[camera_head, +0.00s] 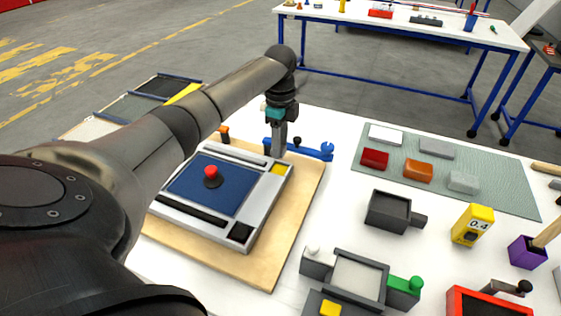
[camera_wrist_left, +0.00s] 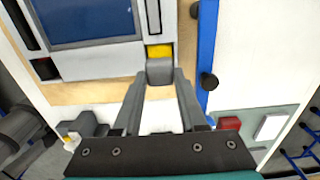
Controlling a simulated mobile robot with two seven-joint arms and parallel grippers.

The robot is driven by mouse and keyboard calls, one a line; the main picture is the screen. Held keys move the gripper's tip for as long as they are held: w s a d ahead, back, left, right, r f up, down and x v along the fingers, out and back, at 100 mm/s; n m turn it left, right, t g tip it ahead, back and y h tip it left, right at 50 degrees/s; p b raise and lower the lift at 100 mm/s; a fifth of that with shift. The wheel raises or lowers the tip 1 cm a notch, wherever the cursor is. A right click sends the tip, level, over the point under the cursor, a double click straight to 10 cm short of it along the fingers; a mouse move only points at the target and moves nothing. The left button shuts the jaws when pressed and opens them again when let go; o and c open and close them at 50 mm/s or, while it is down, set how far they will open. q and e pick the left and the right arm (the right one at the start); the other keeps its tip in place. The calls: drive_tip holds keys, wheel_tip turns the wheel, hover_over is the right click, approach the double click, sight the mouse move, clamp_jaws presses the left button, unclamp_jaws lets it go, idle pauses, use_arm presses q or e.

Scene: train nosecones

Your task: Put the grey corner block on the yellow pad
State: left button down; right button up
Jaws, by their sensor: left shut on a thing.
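My left gripper (camera_head: 279,150) points down over the far right corner of a grey frame with a blue panel (camera_head: 205,183). In the left wrist view its fingertips (camera_wrist_left: 160,78) are shut on the grey corner block (camera_wrist_left: 160,71). The yellow pad (camera_head: 278,169) lies in that corner of the frame. It also shows in the left wrist view (camera_wrist_left: 160,51), just past the block, which seems to cover its near part. I cannot tell whether block and pad touch. In the head view the block is hard to tell from the fingers. My right gripper is out of view.
A red knob (camera_head: 211,176) stands on the blue panel. A grey-green mat (camera_head: 490,190) holds several coloured blocks. A small dark vise (camera_head: 388,211) and a yellow 0.4 block (camera_head: 473,224) stand to the right.

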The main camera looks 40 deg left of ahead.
sight(280, 170)
use_arm(q)
wheel_tip(280, 170, down, 2)
drive_tip(key=shift+f, duration=0.1)
drive_tip(key=shift+f+b, duration=0.45)
drive_tip(key=shift+f, duration=1.25)
drive_tip(key=shift+f, duration=0.1)
